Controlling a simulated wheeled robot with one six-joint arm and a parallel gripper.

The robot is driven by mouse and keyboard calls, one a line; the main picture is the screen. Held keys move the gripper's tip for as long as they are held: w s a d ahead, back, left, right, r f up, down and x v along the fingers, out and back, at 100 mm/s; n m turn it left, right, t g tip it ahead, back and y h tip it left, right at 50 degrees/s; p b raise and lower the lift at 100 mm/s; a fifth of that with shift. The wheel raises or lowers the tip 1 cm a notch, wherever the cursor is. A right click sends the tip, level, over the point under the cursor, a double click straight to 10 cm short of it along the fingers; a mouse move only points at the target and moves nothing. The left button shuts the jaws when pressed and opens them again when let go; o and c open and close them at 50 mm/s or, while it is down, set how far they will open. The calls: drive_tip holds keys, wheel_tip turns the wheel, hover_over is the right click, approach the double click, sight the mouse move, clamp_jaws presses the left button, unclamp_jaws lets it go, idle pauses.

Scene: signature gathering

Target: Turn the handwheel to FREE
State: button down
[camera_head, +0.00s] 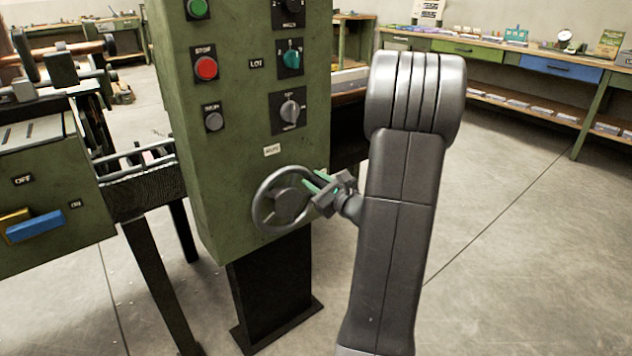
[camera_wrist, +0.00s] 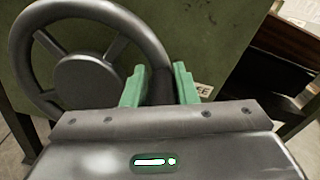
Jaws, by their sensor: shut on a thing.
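The handwheel (camera_head: 259,205) is a grey metal ring with a round hub and spokes, low on the front of a green control panel. It also fills the upper left of the wrist view (camera_wrist: 86,77). My gripper (camera_head: 315,183) is at the right side of the wheel. In the wrist view its green fingers (camera_wrist: 160,88) stand on either side of the rim, shut on it. A small white label, partly hidden behind the right finger in the wrist view, ends in letters I cannot fully read. I cannot make out a FREE mark.
The green panel (camera_head: 232,130) carries a red stop button (camera_head: 206,68), a green button (camera_head: 198,8) and several knobs above the wheel. A green box with a blue lever (camera_head: 36,226) stands at left. Workbenches line the back. The floor at right is clear.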

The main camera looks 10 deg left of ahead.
drive_tip(key=shift+w+d, duration=0.1)
drive_tip(key=shift+w, duration=0.05)
drive_tip(key=shift+w+d+f+m+p, duration=0.15)
drive_tip(key=shift+f+m+p, duration=0.2)
drive_tip(key=shift+m, duration=0.25)
drive_tip(key=shift+w+d+f+m+p, duration=0.15)
drive_tip(key=shift+f+m+p, duration=0.2)
drive_tip(key=shift+m, duration=0.25)
drive_tip(key=shift+w+d+f+m, duration=0.1)
drive_tip(key=shift+w+f+m, duration=0.1)
drive_tip(key=shift+f+m, duration=1.05)
drive_tip(key=shift+f, duration=0.2)
drive_tip(key=c, duration=1.2)
unclamp_jaws()
drive_tip(key=shift+d, duration=0.1)
drive_tip(key=shift+c, duration=0.2)
drive_tip(key=shift+s, duration=0.1)
drive_tip(key=p+v, duration=0.2)
drive_tip(key=v, duration=1.1)
drive_tip(key=shift+s+d, duration=0.2)
